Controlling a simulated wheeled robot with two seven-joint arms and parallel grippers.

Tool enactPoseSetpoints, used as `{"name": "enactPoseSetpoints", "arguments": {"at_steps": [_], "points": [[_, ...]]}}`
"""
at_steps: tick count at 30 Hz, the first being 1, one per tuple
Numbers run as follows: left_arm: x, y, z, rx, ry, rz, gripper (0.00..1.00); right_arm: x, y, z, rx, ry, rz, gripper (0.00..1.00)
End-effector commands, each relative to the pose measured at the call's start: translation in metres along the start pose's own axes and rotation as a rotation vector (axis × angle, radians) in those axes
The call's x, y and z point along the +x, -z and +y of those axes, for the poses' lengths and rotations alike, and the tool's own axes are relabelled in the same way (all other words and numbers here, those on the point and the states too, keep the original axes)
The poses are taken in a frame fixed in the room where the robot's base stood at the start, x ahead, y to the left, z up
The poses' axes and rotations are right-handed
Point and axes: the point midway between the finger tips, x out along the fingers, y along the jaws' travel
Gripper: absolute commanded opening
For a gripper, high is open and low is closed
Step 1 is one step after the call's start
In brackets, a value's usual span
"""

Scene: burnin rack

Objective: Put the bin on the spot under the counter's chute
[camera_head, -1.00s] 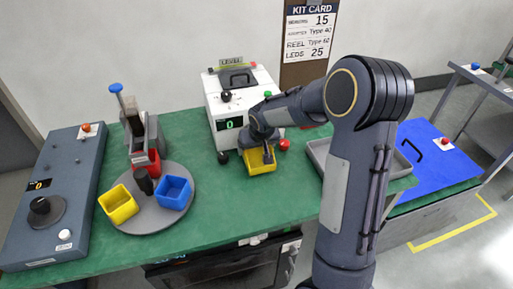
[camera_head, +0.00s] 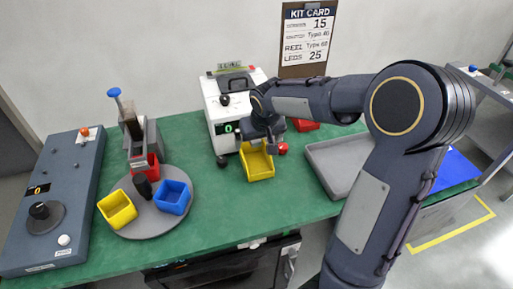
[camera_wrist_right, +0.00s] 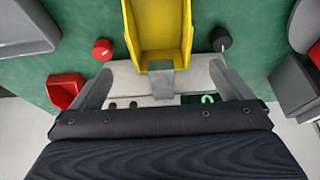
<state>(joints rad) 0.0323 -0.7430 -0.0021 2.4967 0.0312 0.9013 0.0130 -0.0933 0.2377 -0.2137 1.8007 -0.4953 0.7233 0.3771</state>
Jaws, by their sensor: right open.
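The yellow bin (camera_head: 258,168) sits on the green table, close against the front of the white counter (camera_head: 211,106), whose display reads 0. It also shows in the wrist view (camera_wrist_right: 158,25), upright and empty inside. A grey tongue (camera_wrist_right: 160,80), seemingly the counter's chute, reaches over the bin's near edge. My right gripper (camera_head: 262,143) is above the bin's counter side. In the wrist view its open fingers (camera_wrist_right: 160,70) stand apart on either side of the tongue, with nothing held, clear of the bin's walls. My left gripper is out of view.
A red knob (camera_head: 283,148) and a black knob (camera_head: 222,160) flank the bin. A turntable (camera_head: 152,222) with red, blue and yellow bins stands left. A grey tray (camera_head: 325,160) and a red bin (camera_head: 305,125) are right. The green table's front middle is clear.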

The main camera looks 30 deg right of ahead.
Motion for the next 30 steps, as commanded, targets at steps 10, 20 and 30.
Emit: {"name": "enactPoseSetpoints", "arguments": {"at_steps": [10, 20, 30], "points": [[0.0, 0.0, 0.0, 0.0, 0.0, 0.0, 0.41, -0.044, -0.011, 0.001, 0.007, 0.028, 0.002, 0.99], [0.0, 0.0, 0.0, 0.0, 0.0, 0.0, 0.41, -0.121, -0.153, -0.016, 0.026, 0.297, 0.011, 0.99], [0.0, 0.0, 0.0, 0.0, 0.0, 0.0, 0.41, -0.134, -0.241, -0.044, -0.003, 0.425, 0.043, 0.99]]}}
